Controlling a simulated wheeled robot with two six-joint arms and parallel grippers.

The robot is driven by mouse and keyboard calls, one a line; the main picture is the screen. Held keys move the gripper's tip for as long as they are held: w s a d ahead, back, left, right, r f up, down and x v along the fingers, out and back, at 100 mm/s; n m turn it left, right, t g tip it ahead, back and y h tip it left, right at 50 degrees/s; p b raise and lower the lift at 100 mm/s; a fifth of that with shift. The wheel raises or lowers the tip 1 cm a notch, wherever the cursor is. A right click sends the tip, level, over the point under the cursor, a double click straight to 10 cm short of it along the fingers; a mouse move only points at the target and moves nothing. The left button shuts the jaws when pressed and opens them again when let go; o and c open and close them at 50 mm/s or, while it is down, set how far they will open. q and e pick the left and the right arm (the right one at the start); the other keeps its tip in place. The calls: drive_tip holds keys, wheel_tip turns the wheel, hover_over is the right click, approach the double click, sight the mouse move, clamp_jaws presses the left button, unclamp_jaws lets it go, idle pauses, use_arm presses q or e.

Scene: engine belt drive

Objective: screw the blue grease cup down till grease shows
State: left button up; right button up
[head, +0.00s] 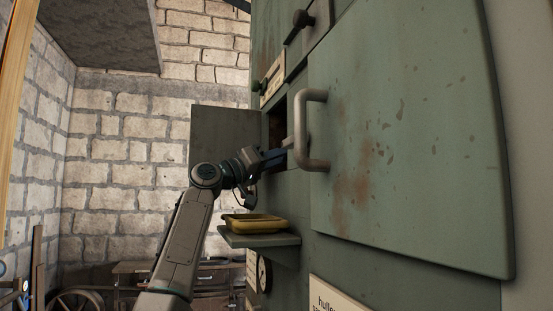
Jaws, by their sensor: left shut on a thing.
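My left gripper (288,148) reaches in from the left to the front of the green machine cabinet (410,265). Its fingers are shut on the grey door handle (318,163), meeting its upright bar. The handle sits at the left edge of a large green door (430,120) with chipped, rusty paint. Behind the gripper is a dark opening (277,122) in the cabinet; its inside is mostly hidden. I cannot make out the blue grease cup or any grease. My right gripper is not in view.
A small green hatch door (222,130) stands open left of the opening. Below the gripper, a small green shelf (262,240) carries a yellow tray (252,222). A dark knob (302,18) sticks out above. A workbench and a spoked wheel (78,302) stand by the brick wall.

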use_arm(q)
drive_tip(key=shift+m, duration=0.4)
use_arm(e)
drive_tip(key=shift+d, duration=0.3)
use_arm(q)
drive_tip(key=o, duration=1)
drive_tip(key=shift+c, duration=0.2)
drive_tip(key=shift+a, duration=0.1)
drive_tip(key=s+a+b, duration=0.7)
drive_tip(key=a+b, duration=0.1)
drive_tip(key=a, duration=0.2)
drive_tip(key=shift+s+a+f, duration=0.25)
drive_tip(key=shift+a, duration=0.1)
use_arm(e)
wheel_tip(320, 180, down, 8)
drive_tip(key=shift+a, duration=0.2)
